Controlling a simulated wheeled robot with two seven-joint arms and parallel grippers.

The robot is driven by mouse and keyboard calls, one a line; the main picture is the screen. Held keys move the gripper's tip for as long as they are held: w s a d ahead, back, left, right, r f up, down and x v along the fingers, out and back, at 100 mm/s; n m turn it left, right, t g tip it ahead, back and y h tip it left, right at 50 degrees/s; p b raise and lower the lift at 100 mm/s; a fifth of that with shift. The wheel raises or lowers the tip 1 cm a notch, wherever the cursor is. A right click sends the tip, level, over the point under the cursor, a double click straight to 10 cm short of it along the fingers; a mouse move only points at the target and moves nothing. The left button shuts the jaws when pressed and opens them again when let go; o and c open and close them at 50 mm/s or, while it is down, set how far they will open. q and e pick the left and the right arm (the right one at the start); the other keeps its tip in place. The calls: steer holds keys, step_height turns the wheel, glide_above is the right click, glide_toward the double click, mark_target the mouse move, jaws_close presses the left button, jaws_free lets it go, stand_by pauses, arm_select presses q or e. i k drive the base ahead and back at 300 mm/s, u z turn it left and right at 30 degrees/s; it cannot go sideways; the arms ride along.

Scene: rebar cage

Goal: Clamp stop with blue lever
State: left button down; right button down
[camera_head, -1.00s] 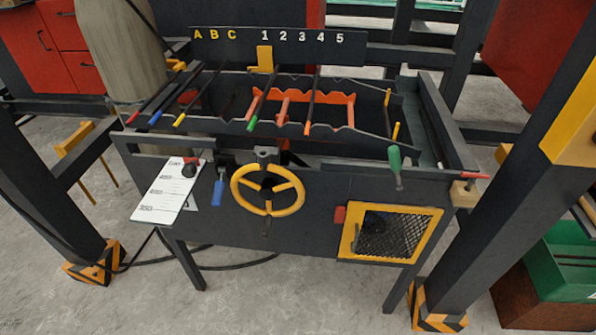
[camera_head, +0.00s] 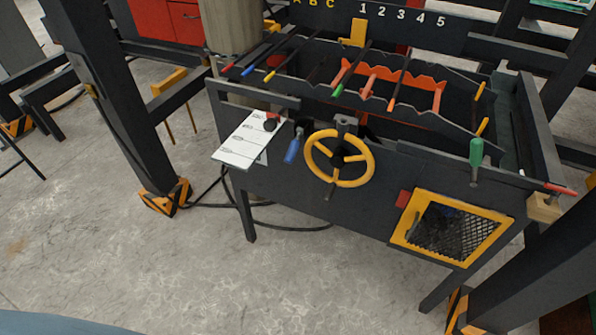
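The blue lever (camera_head: 293,148) hangs from the front of the dark rebar bench (camera_head: 330,195), just left of the yellow handwheel (camera_head: 339,158). Its blue handle points down and slightly left. A grey block (camera_head: 346,124) sits above the wheel; I cannot tell whether it is the stop. A yellow bracket (camera_head: 353,33) stands at the back under the lettered and numbered board (camera_head: 410,18). Neither of my grippers is in view.
A green handle (camera_head: 476,152) and yellow-framed mesh panel (camera_head: 451,228) are at the right. Dark posts (camera_head: 110,90) flank the bench. The concrete floor (camera_head: 150,265) in front is clear.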

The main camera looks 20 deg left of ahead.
mark_target(292, 150)
steer(key=k, duration=0.35)
steer(key=u, duration=0.95)
steer(key=i, duration=0.6)
steer(key=z, duration=1.65)
